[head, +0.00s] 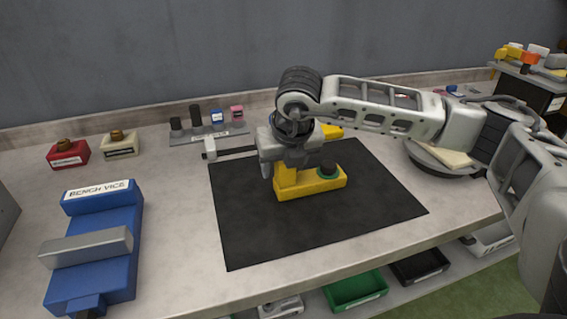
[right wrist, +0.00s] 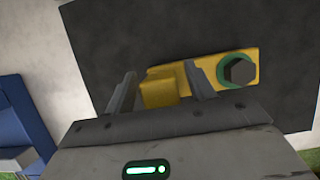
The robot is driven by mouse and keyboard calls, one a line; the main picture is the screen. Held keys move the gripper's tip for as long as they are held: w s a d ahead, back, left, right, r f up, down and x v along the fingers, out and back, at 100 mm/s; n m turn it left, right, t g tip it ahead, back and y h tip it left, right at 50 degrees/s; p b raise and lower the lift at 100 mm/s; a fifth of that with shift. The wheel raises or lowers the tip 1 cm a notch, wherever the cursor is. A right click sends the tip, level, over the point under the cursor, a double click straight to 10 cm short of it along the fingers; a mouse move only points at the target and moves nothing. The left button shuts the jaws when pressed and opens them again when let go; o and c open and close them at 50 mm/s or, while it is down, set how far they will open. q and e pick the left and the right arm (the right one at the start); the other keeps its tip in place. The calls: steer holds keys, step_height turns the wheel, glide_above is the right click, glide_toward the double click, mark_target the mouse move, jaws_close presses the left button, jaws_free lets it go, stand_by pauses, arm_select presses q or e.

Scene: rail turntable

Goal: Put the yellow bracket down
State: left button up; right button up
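The yellow bracket (head: 311,187) rests with its base on the black mat (head: 242,228) in the head view. A dark hex bolt with a green ring (head: 327,172) sits on its right end; the bolt (right wrist: 238,71) also shows in the right wrist view. My right gripper (right wrist: 160,80) is at the bracket's upright part (right wrist: 158,92), one finger on each side. A narrow dark gap shows beside the left-hand finger, so it looks open around the upright. The gripper and wrist hide much of the upright in the head view. My left gripper is not in view.
A blue bench vice (head: 100,247) stands at the left. A round turntable (head: 432,162) is at the right. The mat's front part is clear.

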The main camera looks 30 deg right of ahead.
steer(key=shift+r+p, duration=0.25)
steer(key=shift+p, duration=0.05)
steer(key=v, duration=1.1)
steer(key=shift+s+r+b, duration=0.3)
steer(key=shift+r+b, duration=0.05)
steer(key=shift+b, duration=0.05)
steer(key=shift+a, duration=0.1)
